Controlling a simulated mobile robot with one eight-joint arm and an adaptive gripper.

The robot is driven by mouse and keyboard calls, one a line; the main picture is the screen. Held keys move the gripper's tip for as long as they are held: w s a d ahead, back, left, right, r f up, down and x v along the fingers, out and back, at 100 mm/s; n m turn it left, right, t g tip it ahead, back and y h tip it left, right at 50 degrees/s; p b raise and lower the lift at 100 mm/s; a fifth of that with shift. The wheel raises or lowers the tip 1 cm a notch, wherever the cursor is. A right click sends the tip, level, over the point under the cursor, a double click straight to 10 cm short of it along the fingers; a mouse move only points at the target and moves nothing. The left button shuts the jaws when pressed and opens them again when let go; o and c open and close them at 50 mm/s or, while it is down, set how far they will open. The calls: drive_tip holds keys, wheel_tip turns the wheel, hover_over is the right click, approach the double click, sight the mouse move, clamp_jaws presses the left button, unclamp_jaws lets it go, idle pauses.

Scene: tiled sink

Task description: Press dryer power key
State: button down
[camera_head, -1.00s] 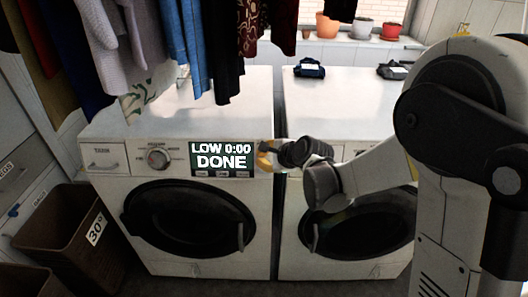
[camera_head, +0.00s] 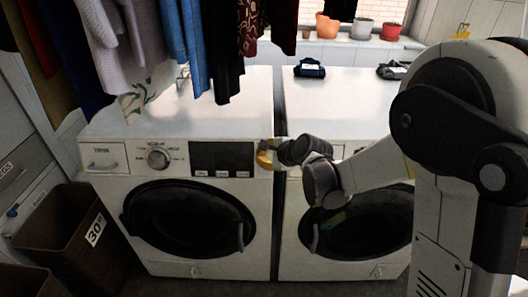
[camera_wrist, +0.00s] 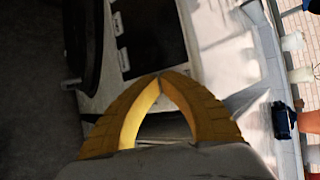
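The left white front-loading machine (camera_head: 215,253), which seems to be the dryer, has a round knob (camera_head: 158,158) and a dark, blank display (camera_head: 222,155) on its control panel. Small keys (camera_head: 222,173) line the display's lower edge. My gripper (camera_head: 263,153) is at the right end of this panel, its yellow fingers touching or very close to the front. In the wrist view my gripper's fingertips (camera_wrist: 163,76) meet, with nothing between them, beside the dark display (camera_wrist: 152,35). I cannot make out the power key; the fingers may hide it.
A second white machine (camera_head: 330,255) stands to the right, partly behind my arm. Clothes (camera_head: 200,45) hang above the left machine. A brown basket (camera_head: 70,235) stands at the lower left. Folded dark cloths (camera_head: 310,68) lie on the right machine.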

drive_tip(key=shift+s, duration=0.1)
drive_tip(key=shift+s+r, duration=0.2)
drive_tip(key=shift+s, duration=0.25)
drive_tip(key=s, duration=0.2)
drive_tip(key=s+r+p, duration=0.1)
drive_tip(key=s+r, duration=0.1)
drive_tip(key=s, duration=0.1)
drive_tip(key=shift+s+a, duration=0.1)
drive_tip(key=shift+s, duration=0.2)
idle(1.2)
